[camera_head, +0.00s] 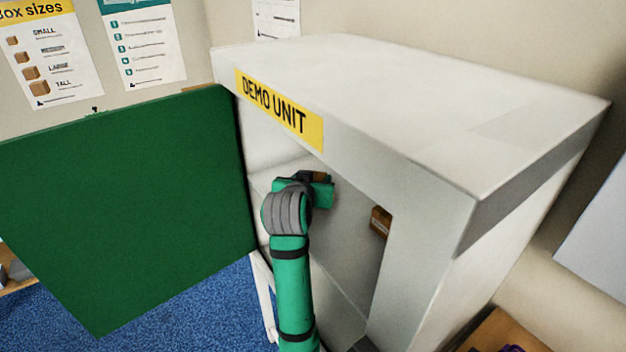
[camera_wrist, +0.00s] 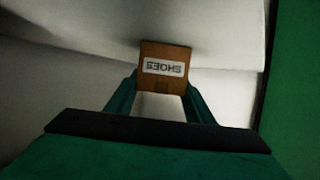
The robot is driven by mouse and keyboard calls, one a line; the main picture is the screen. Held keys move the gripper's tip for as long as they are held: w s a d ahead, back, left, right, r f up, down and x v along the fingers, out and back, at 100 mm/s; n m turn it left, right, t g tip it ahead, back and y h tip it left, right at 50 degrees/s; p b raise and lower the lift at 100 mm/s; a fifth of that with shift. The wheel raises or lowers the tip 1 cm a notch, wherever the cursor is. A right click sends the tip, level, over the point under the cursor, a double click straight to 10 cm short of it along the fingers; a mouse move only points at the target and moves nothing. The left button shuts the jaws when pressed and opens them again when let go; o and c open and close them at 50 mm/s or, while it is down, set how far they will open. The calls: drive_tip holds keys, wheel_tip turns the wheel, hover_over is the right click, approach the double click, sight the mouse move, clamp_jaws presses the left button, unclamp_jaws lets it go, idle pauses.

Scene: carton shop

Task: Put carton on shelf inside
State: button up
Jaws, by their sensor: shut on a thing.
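A brown carton (camera_wrist: 165,56) with a white label reading SHOES shows between my fingertips in the wrist view. My gripper (camera_wrist: 161,88) is shut on it. In the head view my green arm reaches through the open front of the white cabinet marked DEMO UNIT (camera_head: 440,195), and my gripper (camera_head: 318,176) is inside it. Only a small brown bit of the held carton (camera_head: 320,176) shows there, mostly hidden by my gripper. A pale shelf (camera_head: 265,178) lies inside near my gripper. I cannot tell whether the carton touches it.
The cabinet's green door (camera_head: 125,205) stands wide open to the left. A second small brown carton (camera_head: 380,222) sits inside the cabinet on the right, partly behind the front frame. Blue carpet (camera_head: 190,315) covers the floor. A wooden surface (camera_head: 508,330) is at the lower right.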

drive_tip(key=o, duration=1.1)
drive_tip(key=shift+f, duration=0.1)
drive_tip(key=shift+s+r, duration=0.25)
drive_tip(key=shift+r, duration=0.05)
drive_tip(key=v, duration=1.1)
drive_tip(key=shift+s+a+r, duration=0.1)
drive_tip(key=shift+s+a, duration=0.05)
drive_tip(key=shift+s, duration=0.1)
